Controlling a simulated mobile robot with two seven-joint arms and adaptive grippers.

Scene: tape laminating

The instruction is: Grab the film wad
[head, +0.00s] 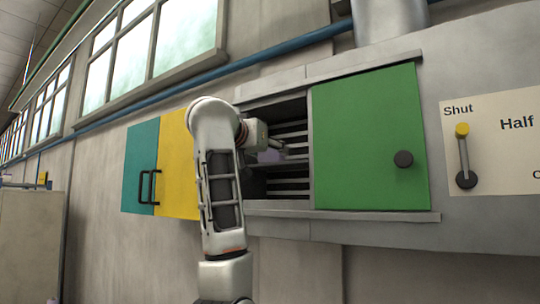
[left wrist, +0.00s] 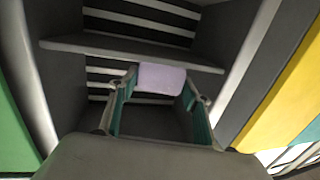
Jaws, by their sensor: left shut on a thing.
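The film wad (left wrist: 162,78) is a pale lilac, rounded lump. In the left wrist view it sits between the fingertips of my left gripper (left wrist: 162,86), which is shut on it. In the head view a small part of the wad (head: 270,156) shows inside the open wall cabinet, below my left gripper (head: 276,148). My left arm reaches into the opening and hides part of it. My right gripper is not in view.
The cabinet opening (head: 288,193) has slatted vents behind and a ledge across it. A green panel (head: 370,140) with a dark knob borders it on the right, a yellow panel (head: 176,165) on the left. A lever (head: 463,155) points to "Shut".

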